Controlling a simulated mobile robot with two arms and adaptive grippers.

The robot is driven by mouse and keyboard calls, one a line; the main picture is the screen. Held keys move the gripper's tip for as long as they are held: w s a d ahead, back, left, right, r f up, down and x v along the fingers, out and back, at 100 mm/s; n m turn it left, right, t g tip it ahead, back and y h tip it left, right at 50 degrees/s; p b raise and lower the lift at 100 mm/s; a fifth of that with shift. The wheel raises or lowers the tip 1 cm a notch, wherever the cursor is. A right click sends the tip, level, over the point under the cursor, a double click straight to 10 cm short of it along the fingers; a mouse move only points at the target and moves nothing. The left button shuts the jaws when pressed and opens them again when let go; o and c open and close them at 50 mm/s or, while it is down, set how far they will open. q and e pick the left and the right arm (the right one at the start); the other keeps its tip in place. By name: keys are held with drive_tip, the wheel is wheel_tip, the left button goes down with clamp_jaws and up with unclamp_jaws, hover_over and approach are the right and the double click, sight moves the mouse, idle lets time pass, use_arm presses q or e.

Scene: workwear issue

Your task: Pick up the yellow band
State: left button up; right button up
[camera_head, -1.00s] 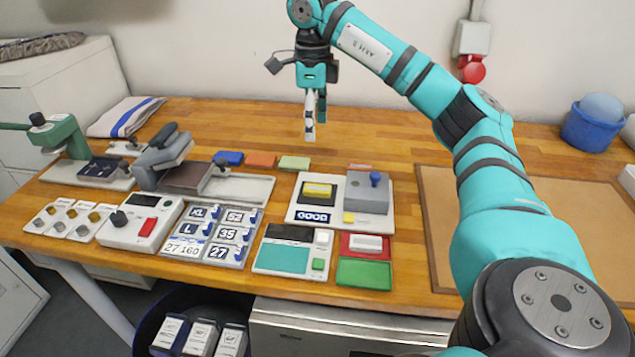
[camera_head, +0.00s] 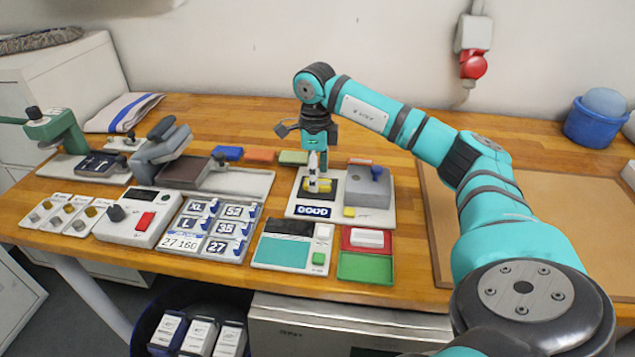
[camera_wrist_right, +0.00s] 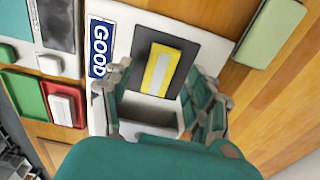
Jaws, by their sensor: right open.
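The yellow band (camera_head: 326,185) lies on a black pad on a white board marked GOOD. In the right wrist view the yellow band (camera_wrist_right: 151,72) shows a pale stripe along its middle. My right gripper (camera_head: 313,184) points down over the black pad, with its fingers partly covering the band in the head view. In the right wrist view my right gripper (camera_wrist_right: 160,82) is open, one finger on each side of the band, with nothing held. I cannot tell whether the fingertips touch the pad. My left gripper is not in view.
A grey block with a blue knob (camera_head: 370,188) stands right beside the pad. A green block (camera_head: 293,158) lies behind the board. A teal-topped device (camera_head: 290,248) and red and green trays (camera_head: 366,267) are in front.

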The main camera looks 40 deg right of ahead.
drive_tip(key=shift+f, duration=0.9)
drive_tip(key=shift+c, duration=0.3)
drive_tip(key=c, duration=0.9)
drive_tip(key=shift+r, duration=0.2)
drive_tip(key=shift+c, duration=0.2)
drive_tip(key=shift+r, duration=0.25)
drive_tip(key=r, duration=0.1)
drive_tip(key=r+b, duration=0.1)
drive_tip(key=shift+s+a+r, duration=0.15)
drive_tip(key=shift+a+r, duration=0.15)
drive_tip(key=shift+r, duration=0.05)
drive_tip(key=s+a, duration=0.3)
drive_tip(key=a, duration=0.1)
drive_tip(key=s+a+r+b, duration=0.1)
drive_tip(key=s+a, duration=0.2)
drive_tip(key=a, duration=0.1)
drive_tip(key=s+a+b, duration=0.1)
drive_tip(key=s+a, duration=0.2)
drive_tip(key=a, duration=0.1)
drive_tip(key=shift+a+r, duration=0.25)
drive_tip(key=shift+a, duration=0.05)
